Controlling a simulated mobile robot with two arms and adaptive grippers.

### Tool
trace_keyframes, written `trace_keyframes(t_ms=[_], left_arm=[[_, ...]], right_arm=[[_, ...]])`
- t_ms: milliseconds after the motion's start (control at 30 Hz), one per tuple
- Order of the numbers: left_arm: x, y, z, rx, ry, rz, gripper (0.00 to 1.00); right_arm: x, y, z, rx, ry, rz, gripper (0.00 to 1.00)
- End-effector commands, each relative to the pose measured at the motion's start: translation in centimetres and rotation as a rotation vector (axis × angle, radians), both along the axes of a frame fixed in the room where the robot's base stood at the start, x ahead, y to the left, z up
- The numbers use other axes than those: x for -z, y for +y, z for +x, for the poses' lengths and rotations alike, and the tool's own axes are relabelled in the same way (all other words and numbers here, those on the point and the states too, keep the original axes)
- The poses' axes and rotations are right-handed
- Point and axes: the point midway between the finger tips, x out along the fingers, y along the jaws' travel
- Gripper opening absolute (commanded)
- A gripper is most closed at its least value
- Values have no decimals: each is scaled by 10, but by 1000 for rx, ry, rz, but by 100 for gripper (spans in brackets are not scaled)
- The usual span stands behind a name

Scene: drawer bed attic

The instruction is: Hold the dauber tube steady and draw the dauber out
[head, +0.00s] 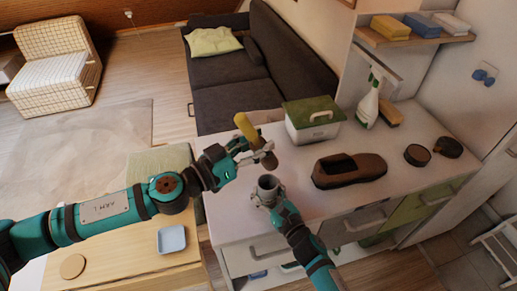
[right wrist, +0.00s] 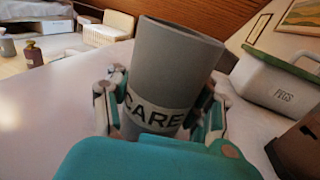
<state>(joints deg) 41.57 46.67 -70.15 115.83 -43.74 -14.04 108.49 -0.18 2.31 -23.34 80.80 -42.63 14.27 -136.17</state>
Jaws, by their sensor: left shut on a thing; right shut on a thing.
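The grey dauber tube (head: 268,184) stands upright near the front left edge of the white counter, its open top showing. In the right wrist view the tube (right wrist: 170,70) carries a label reading "CARE". My right gripper (head: 275,200) is shut around the tube from the front. The dauber (head: 244,125) has a yellow handle and a brown lower end, and is tilted. My left gripper (head: 252,149) is shut on the dauber above and slightly behind the tube. The dauber's lower end shows outside the tube, apart from its rim in the head view.
A brown shoe (head: 349,170) lies right of the tube. A green-lidded peg box (head: 313,120), a spray bottle (head: 369,103) and round tins (head: 417,155) stand farther back and right. A wooden table with a blue tray (head: 171,239) is at left.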

Motion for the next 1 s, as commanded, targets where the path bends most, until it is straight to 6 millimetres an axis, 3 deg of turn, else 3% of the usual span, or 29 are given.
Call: trace_keyframes(t_ms=[200,233,500,833,1000], left_arm=[[-1,0,0,1,-2,0,0],[-1,0,0,1,-2,0,0],[0,0,0,1,-2,0,0],[0,0,0,1,-2,0,0],[0,0,0,1,-2,0,0]], right_arm=[[0,0,0,0,0,0,5],[0,0,0,0,0,0,45],[0,0,0,0,0,0,80],[1,-2,-3,0,1,-1,80],[1,-14,-22,0,2,-2,80]])
